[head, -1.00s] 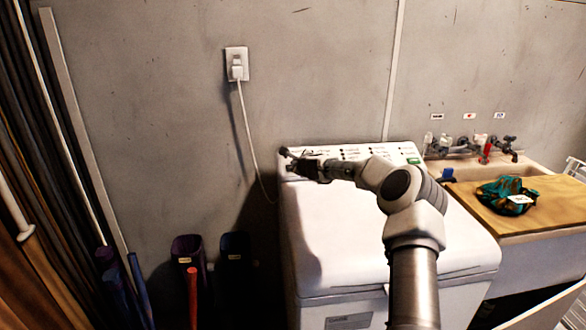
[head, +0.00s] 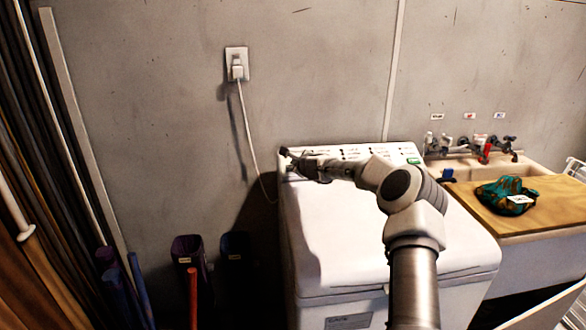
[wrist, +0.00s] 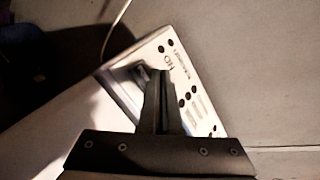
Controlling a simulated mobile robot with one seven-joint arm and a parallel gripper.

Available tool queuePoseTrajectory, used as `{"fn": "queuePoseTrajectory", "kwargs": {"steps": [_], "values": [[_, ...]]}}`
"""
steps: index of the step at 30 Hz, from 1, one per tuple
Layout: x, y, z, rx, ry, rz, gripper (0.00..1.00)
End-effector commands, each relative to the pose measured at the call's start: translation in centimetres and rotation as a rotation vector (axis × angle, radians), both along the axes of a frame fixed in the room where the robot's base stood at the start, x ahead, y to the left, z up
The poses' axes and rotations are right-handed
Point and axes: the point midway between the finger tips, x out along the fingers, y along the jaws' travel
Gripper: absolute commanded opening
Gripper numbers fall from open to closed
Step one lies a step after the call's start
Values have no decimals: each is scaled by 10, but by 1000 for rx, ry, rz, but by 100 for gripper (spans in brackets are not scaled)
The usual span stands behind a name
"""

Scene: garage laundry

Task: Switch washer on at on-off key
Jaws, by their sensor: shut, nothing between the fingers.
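The white top-loading washer (head: 375,235) stands against the wall, with its lid down. Its control panel (head: 408,150) runs along the back edge and has rows of small dark marks and a green patch at the right. My gripper (head: 286,153) is at the panel's left end. In the wrist view my gripper (wrist: 162,75) is shut and empty, its fingertips over the panel (wrist: 205,115) near a dark recessed patch at the panel's end. Dark round buttons and print lie beside the fingers. I cannot tell whether the tips touch the panel, and the on-off key is not clearly identifiable.
A wall outlet with a white plug (head: 237,67) and hanging cord is behind the washer, to the left. A sink with taps and a wooden board (head: 515,220) bearing a teal cloth (head: 505,193) stands right. Dark bins (head: 188,262) stand left of the washer.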

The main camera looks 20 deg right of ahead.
Motion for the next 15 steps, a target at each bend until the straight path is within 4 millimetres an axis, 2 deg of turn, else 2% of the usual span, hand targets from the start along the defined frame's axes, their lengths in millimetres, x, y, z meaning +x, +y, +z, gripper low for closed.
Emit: {"fn": "queuePoseTrajectory", "kwargs": {"steps": [15], "values": [[3, 0, -8, 0, 1, 1, 0]]}}
